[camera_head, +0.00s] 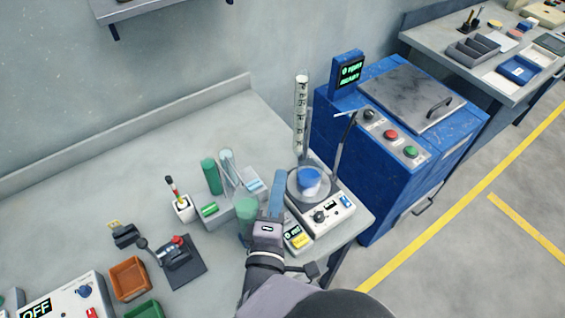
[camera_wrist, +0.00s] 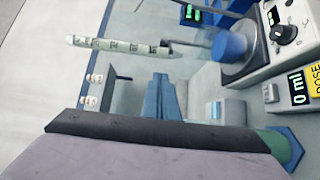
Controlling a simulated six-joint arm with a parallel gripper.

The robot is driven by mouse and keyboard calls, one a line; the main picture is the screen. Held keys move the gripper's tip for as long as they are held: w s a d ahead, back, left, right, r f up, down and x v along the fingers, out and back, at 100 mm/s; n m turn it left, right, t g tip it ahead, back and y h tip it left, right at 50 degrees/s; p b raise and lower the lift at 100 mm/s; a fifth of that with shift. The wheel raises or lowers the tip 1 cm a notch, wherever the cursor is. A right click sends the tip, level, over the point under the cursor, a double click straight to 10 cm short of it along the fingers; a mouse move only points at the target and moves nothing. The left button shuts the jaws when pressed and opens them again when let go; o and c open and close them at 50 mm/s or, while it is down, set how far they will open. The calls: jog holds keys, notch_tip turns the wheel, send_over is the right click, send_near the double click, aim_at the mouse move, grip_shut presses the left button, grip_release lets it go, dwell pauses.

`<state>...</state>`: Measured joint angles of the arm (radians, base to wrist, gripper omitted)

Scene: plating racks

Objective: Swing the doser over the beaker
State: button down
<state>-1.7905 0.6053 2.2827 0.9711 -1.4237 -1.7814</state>
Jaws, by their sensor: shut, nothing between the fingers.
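The doser (camera_head: 301,100) looks like a tall, pale graduated tube behind the hotplate-like stirrer, its lower end behind and left of the beaker in the head view. In the wrist view the doser (camera_wrist: 118,45) lies across the picture, its narrow tip to the left of the beaker and apart from it. The blue beaker (camera_head: 308,185) stands on the round plate of the white stirrer (camera_head: 325,212); it also shows in the wrist view (camera_wrist: 230,46). My gripper (camera_head: 276,180) is shut and empty, left of the beaker. Its blue fingers (camera_wrist: 160,80) point toward the doser side.
A dosing box (camera_head: 297,238) reading 0 ml, with a yellow button, sits in front of the stirrer. A tube rack with green cylinders (camera_head: 211,177) stands left of my gripper. A thin dark rod (camera_head: 343,145) rises behind the stirrer. A blue machine (camera_head: 375,170) stands at right.

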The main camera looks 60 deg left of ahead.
jog(key=p+x, duration=0.3)
jog(key=x, duration=0.6)
jog(key=shift+w+a, duration=0.2)
jog(key=shift+w, duration=0.05)
jog(key=w+d, duration=0.2)
jog(key=d, duration=0.1)
jog(key=shift+w, duration=0.25)
jog(key=shift+d, duration=0.15)
jog(key=shift+s+d+f, duration=0.1)
jog(key=shift+s+d, duration=0.2)
jog(key=shift+d, duration=0.2)
jog(key=s+d+p, duration=0.1)
jog(key=s+d, duration=0.3)
jog(key=d, duration=0.3)
jog(key=shift+d, duration=0.35)
